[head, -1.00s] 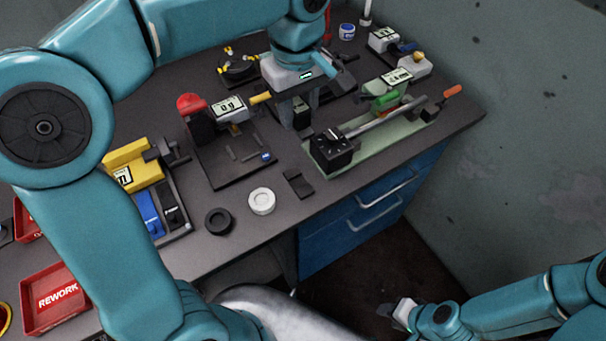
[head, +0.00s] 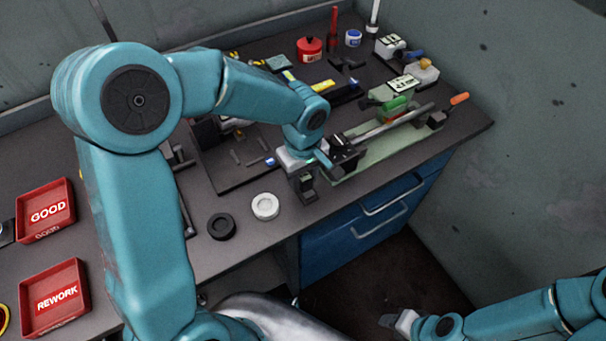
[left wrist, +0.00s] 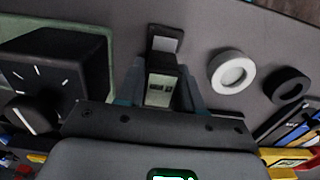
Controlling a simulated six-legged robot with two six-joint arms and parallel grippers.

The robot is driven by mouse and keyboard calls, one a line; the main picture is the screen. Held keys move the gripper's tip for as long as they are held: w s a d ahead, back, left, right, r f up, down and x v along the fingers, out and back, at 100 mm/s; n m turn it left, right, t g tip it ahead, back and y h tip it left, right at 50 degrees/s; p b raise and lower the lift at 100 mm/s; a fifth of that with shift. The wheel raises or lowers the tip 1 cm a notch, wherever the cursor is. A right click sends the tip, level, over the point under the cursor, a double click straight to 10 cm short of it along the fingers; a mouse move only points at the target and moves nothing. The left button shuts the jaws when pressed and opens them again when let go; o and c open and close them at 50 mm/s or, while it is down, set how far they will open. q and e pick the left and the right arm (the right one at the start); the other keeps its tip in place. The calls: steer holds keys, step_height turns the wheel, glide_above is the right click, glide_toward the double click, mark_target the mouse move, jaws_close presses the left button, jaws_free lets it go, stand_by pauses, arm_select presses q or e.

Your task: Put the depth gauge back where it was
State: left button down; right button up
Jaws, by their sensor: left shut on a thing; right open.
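My left gripper (head: 303,180) is low over the bench near its front edge, beside the white ring. It is shut on a small dark block with a pale face (left wrist: 158,90), seen between the fingers in the left wrist view. This block seems to be the depth gauge; its lower part is partly hidden. A small black piece with a grey top (left wrist: 165,42) shows just beyond the fingertips; I cannot tell whether the held block touches it. My right gripper (head: 394,322) is open and empty, away from the bench at the lower right.
A white ring (head: 265,206) and black ring (head: 221,226) lie left of the left gripper. A green fixture with a bar (head: 375,148) stands close on its right. Red GOOD (head: 47,210) and REWORK (head: 54,298) trays are at the left. Blue drawers (head: 345,235) are under the bench.

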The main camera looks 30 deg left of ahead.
mark_target(303, 176)
arm_select(q)
steer(key=shift+f, duration=0.15)
steer(key=c, duration=0.7)
jaws_free()
step_height(303, 176, up, 12)
steer(key=shift+r, duration=0.2)
steer(key=shift+s, duration=0.15)
